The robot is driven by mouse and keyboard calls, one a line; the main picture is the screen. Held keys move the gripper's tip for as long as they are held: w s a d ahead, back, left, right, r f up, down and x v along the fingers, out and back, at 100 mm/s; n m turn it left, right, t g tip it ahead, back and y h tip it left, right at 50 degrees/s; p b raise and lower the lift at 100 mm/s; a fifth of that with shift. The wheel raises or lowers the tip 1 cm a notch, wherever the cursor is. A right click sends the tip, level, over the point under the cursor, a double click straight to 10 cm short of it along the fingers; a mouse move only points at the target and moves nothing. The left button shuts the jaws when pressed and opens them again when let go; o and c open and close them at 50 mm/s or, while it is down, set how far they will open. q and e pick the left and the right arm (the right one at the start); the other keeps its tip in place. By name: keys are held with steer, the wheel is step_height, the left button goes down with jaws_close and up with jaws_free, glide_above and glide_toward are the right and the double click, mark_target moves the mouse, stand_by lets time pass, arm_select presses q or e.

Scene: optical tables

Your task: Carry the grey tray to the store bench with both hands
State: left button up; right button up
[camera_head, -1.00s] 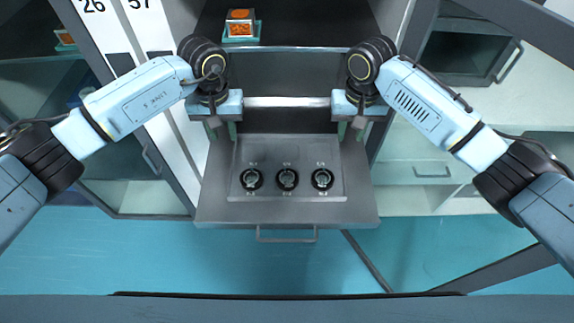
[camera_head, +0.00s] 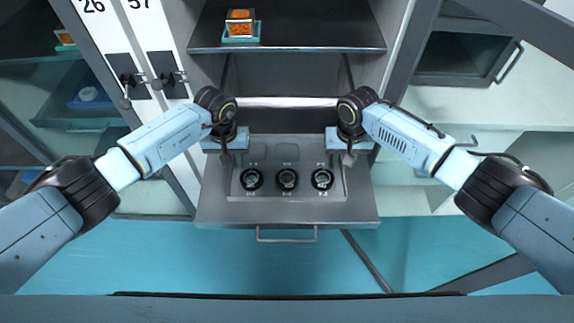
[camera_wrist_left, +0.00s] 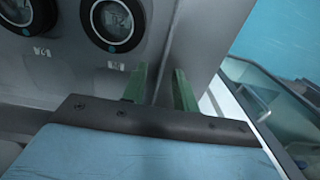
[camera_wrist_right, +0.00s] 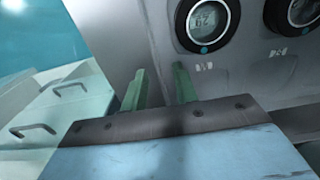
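The grey tray (camera_head: 288,150) lies on a pulled-out grey drawer (camera_head: 212,205) and holds several round black pieces (camera_head: 287,179) in a row. My left gripper (camera_head: 226,145) is at the tray's left side, near its far corner. My right gripper (camera_head: 348,145) is at the matching right side. In the left wrist view the green fingers (camera_wrist_left: 160,85) stand apart, with a tray edge seemingly between them. In the right wrist view the fingers (camera_wrist_right: 158,88) are also apart near the tray's side. Contact with the tray cannot be made out.
A dark shelf (camera_head: 300,30) above the drawer bears an orange-filled box (camera_head: 240,24). White cabinet doors with black handles (camera_head: 168,74) stand at left. A drawer handle (camera_head: 287,238) juts out in front. Pale cabinets (camera_head: 420,172) are at right; the blue floor (camera_head: 150,260) is open in front.

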arm_select(q)
steer(key=shift+c, duration=0.4)
arm_select(e)
steer(key=shift+c, duration=0.4)
arm_select(q)
jaws_close()
arm_select(e)
jaws_close()
arm_select(q)
steer(key=shift+r, duration=0.2)
arm_select(e)
steer(key=shift+r, duration=0.2)
